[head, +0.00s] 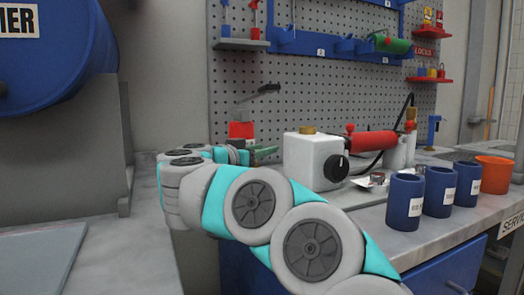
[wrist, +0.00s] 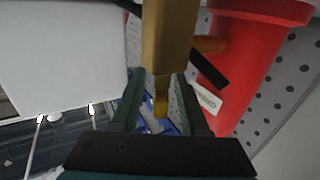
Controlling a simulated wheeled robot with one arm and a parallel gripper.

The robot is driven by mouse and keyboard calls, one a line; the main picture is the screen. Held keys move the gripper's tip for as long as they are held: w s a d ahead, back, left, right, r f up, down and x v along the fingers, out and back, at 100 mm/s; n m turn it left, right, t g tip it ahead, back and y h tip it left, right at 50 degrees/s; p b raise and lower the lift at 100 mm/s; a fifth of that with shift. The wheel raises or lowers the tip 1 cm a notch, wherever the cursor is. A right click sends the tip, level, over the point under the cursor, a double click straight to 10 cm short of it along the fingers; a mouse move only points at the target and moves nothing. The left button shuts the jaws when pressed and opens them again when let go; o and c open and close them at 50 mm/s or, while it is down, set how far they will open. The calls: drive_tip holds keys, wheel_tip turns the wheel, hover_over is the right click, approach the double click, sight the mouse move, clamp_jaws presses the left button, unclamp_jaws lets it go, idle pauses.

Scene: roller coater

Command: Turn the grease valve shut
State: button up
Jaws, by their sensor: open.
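A brass-coloured bar (wrist: 168,38), which may be part of the grease valve, hangs close in the wrist view. Its narrow lower end reaches between the fingers of my gripper (wrist: 160,98). The jaws are open, with a dark green finger on either side; I cannot tell whether either touches the brass. A red body (wrist: 258,45) stands at the right of that view. In the head view, a red part (head: 240,130) with a grey lever (head: 265,89) above it stands behind my gripper (head: 262,153). My arm hides its lower portion, and no brass part is identifiable there.
A white box (head: 314,160) with a black knob stands just right of my gripper. Blue cups (head: 404,203) and an orange pot (head: 494,175) stand on the bench at right. A pegboard (head: 300,90) rises behind. A blue drum (head: 55,55) is at left.

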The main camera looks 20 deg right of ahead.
clamp_jaws()
idle(0.3)
idle(0.3)
